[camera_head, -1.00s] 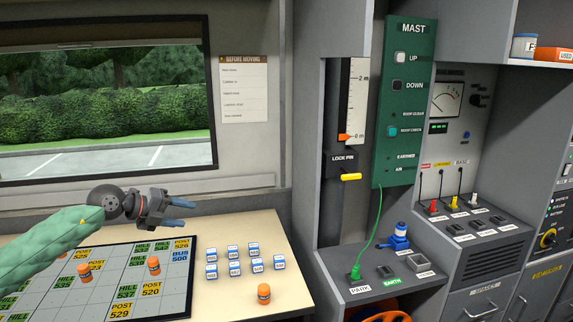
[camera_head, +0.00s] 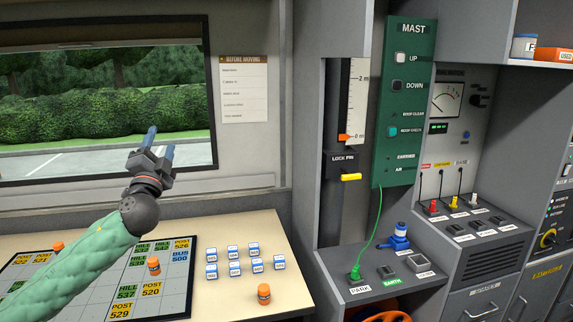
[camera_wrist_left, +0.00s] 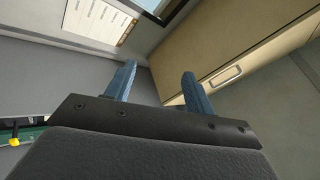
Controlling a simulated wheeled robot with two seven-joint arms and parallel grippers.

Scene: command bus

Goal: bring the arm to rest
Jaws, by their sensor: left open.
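My left gripper (camera_head: 158,147) is raised in front of the window, above the table. Its two blue fingers point up, stand apart and hold nothing. The fingers also show in the left wrist view (camera_wrist_left: 156,85), with empty space between them. My green-sleeved left arm comes in from the lower left and covers part of the grid board (camera_head: 178,300). My right gripper is in neither view now.
Orange-capped jars stand on the board, and one orange jar (camera_head: 264,293) stands on the bare table (camera_head: 230,300). Several blue-white blocks (camera_head: 234,269) sit beside the board. The grey mast console (camera_head: 375,290) with a green cable is at right.

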